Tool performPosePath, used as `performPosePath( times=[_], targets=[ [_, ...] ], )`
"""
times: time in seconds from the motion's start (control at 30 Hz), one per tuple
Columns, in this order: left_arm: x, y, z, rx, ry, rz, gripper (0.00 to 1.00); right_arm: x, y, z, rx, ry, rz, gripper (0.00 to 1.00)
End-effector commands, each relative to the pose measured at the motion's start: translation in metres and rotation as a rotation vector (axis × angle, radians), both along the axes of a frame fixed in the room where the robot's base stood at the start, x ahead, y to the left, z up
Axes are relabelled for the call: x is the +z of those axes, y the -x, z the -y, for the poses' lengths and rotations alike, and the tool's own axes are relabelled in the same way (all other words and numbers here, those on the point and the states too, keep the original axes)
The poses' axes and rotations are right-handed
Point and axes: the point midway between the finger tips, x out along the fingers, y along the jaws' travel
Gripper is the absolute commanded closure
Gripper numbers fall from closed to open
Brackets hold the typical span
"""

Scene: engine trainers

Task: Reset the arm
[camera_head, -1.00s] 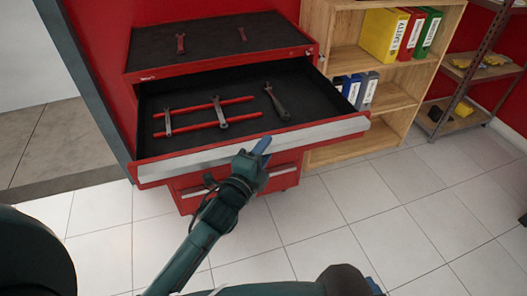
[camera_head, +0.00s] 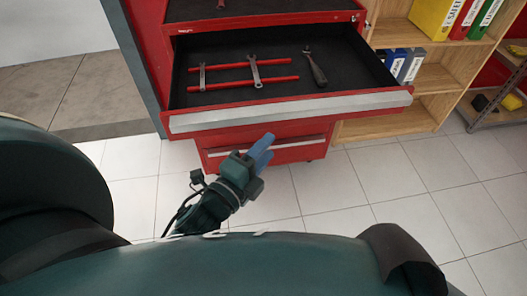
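My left gripper (camera_head: 263,148), with blue fingers on a dark green wrist, is in front of the open drawer, apart from its front panel in the picture. Its fingers lie close together, and I see nothing between them. From this angle I cannot tell whether a gap is left. A large dark green part of my arm crosses the bottom of the view. My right gripper is not in view.
The red tool cabinet (camera_head: 225,147) has an open drawer (camera_head: 290,111) holding two wrenches (camera_head: 255,73) across red rails and a dark-handled tool (camera_head: 316,68). A wooden shelf (camera_head: 433,78) with binders stands at right. The tiled floor (camera_head: 350,190) is clear.

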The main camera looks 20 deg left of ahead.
Motion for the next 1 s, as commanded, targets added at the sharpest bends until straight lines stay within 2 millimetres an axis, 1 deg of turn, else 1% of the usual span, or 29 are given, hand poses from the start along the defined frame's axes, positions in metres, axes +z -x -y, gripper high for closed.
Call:
performPosePath(
  times=[0.5, 0.57, 0.67, 0.77, 0.8, 0.9, 1.0],
  targets=[
    [0.0, 0.001, 0.0, 0.0, 0.003, -0.002, 0.6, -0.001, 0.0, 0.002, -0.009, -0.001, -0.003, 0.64],
    [-0.002, 0.001, 0.0, 0.002, 0.032, -0.019, 0.6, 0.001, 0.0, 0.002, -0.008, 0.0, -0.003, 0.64],
    [-0.015, 0.007, 0.0, 0.017, 0.197, -0.121, 0.6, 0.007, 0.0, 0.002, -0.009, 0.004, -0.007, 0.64],
    [-0.041, 0.02, 0.001, 0.069, 0.503, -0.306, 0.6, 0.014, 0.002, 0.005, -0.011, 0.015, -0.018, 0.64],
    [-0.053, 0.028, 0.003, 0.1, 0.64, -0.388, 0.6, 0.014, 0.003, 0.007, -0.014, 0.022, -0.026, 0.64],
    [-0.081, 0.048, 0.008, 0.199, 0.953, -0.575, 0.6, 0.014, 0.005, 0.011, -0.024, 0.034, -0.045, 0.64],
    [-0.102, 0.068, 0.014, 0.299, 1.195, -0.716, 0.6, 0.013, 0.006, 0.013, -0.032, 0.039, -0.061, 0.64]
  ],
)
